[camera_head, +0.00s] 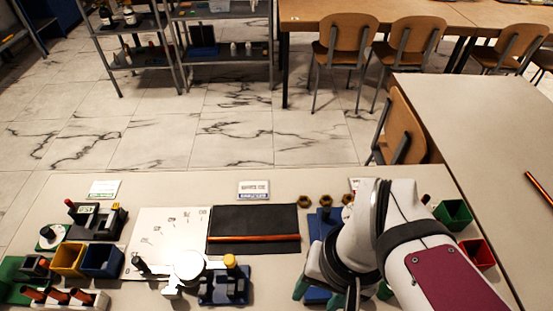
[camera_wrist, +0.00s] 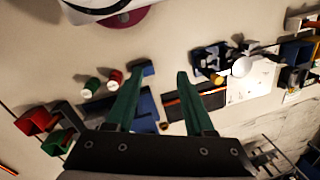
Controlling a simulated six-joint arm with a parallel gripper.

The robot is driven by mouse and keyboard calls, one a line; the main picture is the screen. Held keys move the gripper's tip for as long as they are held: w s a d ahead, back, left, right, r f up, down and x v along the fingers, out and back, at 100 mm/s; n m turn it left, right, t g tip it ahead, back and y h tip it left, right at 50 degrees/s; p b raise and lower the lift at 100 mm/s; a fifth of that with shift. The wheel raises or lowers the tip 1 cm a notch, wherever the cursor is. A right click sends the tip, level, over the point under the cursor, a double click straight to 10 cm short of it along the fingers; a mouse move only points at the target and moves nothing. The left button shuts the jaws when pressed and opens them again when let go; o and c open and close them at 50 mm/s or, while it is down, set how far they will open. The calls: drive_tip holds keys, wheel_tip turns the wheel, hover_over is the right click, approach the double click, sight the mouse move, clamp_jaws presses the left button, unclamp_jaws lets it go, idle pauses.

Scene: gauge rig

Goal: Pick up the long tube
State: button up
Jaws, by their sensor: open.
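A long copper-orange tube (camera_head: 253,238) lies across the lower part of a black mat (camera_head: 252,218) on the bench in the head view. In the wrist view the tube (camera_wrist: 208,93) shows as a thin orange line on the mat, right of my fingers. My gripper (camera_wrist: 161,76) has two green fingers, spread apart with nothing between them. In the head view its green fingers show partly beside my arm, right of the mat and apart from the tube. My arm hides part of the bench there.
A yellow-topped blue fixture (camera_head: 225,285) stands just in front of the mat, with a white round device (camera_head: 188,265) beside it. Blue and yellow bins (camera_head: 101,260) are at left. Green (camera_head: 453,214) and red bins are at right. Another orange rod (camera_head: 539,188) lies on the right table.

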drive_tip(key=w+n, duration=1)
drive_tip(key=n+h, duration=0.2)
drive_tip(key=n, duration=0.9)
hover_over(279, 236)
wheel_tip(279, 236, down, 6)
drive_tip(key=r, duration=0.1)
drive_tip(key=shift+n, duration=0.4)
wheel_tip(279, 236, down, 16)
drive_tip(key=shift+s+r, duration=0.1)
drive_tip(key=shift+f, duration=0.45)
clamp_jaws()
